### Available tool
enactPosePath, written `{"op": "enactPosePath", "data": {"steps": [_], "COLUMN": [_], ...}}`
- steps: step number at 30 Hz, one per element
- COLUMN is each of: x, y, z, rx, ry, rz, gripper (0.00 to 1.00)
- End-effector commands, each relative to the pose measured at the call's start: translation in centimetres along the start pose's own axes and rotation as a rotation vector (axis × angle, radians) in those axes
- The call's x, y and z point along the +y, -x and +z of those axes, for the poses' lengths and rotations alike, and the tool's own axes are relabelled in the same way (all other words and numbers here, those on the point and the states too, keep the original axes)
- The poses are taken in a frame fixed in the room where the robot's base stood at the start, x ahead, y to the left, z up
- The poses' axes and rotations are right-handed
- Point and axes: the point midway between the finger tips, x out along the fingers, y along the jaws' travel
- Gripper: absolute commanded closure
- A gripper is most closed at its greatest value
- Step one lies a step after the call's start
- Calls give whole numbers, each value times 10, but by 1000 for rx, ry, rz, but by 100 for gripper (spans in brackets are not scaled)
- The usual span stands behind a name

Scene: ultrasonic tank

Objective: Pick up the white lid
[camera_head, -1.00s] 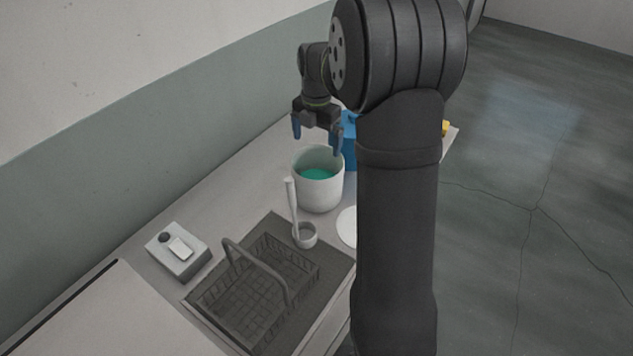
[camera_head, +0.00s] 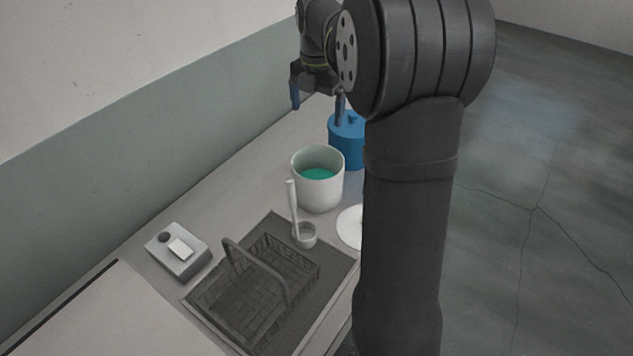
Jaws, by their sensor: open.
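The white lid (camera_head: 349,226) lies flat on the counter, to the right of the ladle and in front of the white pot. Its right part is hidden behind my arm. My gripper (camera_head: 318,104) is open and empty, with blue fingertips pointing down. It is above the far part of the counter, beyond the white pot and near the blue container, well away from the lid.
A white pot (camera_head: 318,195) with green liquid stands beside a blue container (camera_head: 344,150). A ladle (camera_head: 305,236) and a wire basket (camera_head: 253,297) rest on a dark mat (camera_head: 335,262). A grey control box (camera_head: 177,252) is at left.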

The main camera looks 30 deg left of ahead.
Motion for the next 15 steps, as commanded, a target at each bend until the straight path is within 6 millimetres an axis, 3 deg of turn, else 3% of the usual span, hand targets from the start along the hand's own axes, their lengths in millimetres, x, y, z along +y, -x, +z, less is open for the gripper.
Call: {"op": "enactPosePath", "data": {"steps": [11,15], "x": [0,0], "y": [9,9], "z": [0,0], "rx": [1,1], "ry": [0,0], "rz": [-1,-1], "gripper": [0,26]}}
